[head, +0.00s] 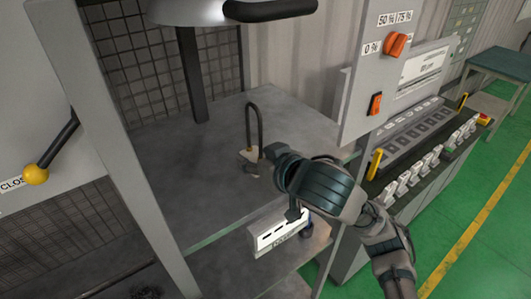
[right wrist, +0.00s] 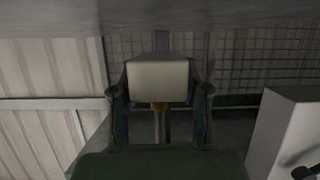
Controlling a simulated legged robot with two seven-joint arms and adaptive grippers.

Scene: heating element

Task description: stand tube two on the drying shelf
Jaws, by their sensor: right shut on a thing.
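A dark U-shaped tube (head: 254,125) stands upright, loop up, on a pale base (head: 248,155) over the grey shelf (head: 205,185) in the head view. No number shows on it. My right gripper (head: 270,163) comes in from the right at the base. In the right wrist view a pale block (right wrist: 158,82), apparently this base, sits between the fingers of my right gripper (right wrist: 160,95), which is shut on it. A small yellowish part shows below the block there. I cannot tell whether the base touches the shelf. My left gripper is not in view.
A grey post (head: 110,140) stands left of the shelf, and mesh (head: 150,65) lies behind. A control panel (head: 385,80) with orange knobs stands right. A white label plate (head: 278,230) is at the shelf's front edge. The shelf's left part is bare.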

